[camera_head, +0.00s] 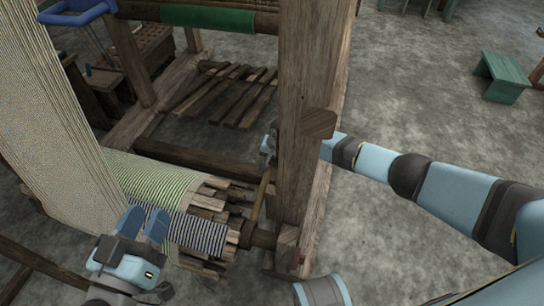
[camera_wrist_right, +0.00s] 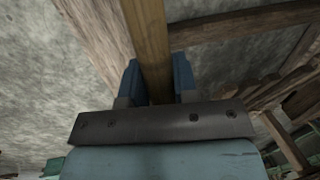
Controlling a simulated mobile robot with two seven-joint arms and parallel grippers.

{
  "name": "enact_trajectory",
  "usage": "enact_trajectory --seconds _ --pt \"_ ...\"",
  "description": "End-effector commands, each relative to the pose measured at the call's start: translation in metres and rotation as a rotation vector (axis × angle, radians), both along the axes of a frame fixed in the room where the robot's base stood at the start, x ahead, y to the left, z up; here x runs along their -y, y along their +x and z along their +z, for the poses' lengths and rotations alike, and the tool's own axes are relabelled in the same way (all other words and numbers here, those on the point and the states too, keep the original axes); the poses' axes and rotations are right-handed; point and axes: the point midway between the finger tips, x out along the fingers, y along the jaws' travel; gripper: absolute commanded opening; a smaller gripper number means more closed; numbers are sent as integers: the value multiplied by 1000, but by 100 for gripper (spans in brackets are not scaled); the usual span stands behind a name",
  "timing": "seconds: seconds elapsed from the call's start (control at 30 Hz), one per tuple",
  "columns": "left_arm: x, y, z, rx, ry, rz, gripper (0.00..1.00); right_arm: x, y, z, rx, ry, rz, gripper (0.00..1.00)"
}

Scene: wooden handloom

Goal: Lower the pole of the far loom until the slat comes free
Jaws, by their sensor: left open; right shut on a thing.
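The wooden pole (camera_head: 260,196) of the loom stands beside the thick upright post (camera_head: 308,110) in the head view, its lower end near the slatted roller. In the right wrist view the pole (camera_wrist_right: 147,40) runs between the two blue fingers of my right gripper (camera_wrist_right: 157,82), which is shut on it. In the head view my right gripper (camera_head: 268,145) is mostly hidden behind the post. My left gripper (camera_head: 146,222) is open and empty in front of the roller with striped cloth (camera_head: 196,232). I cannot make out which piece is the slat.
Pale warp threads (camera_head: 50,110) slope down at the left. A lower wooden beam (camera_head: 200,158) and several treadle boards (camera_head: 225,92) lie behind the roller. A green stool (camera_head: 502,75) stands far right.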

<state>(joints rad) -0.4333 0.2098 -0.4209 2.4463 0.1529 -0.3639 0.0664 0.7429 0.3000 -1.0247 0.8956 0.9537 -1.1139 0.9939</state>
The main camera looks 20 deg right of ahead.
Motion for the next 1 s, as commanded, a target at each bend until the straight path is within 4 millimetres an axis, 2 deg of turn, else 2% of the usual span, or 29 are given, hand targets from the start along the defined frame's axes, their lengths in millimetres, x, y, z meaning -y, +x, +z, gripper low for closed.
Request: enact_trajectory --seconds 0.03,0.13,0.2,0.3,0.7,0.73,0.8,0.83,1.0 --pt "-1 -1 16 22 -13 8 43 -1 10 13 12 16 -8 0" --pt "-2 -1 26 58 -31 20 43 -1 6 1 -19 31 -8 0" --pt "-2 -1 22 62 -32 21 43 0 3 -12 -45 45 -5 0" --pt "-1 0 4 25 -12 8 43 1 4 -27 -79 67 -4 0" --pt "0 0 1 -1 2 0 43 -1 0 -30 -106 82 1 0" --pt "0 0 1 -1 2 0 43 -1 0 -30 -106 82 1 32" --pt "0 0 1 -1 2 0 43 -1 -1 -30 -106 81 1 48" --pt "0 0 1 -1 2 0 43 -1 -1 -30 -106 81 1 53" --pt "0 0 1 0 1 0 43 1 -1 -31 -107 79 0 53"
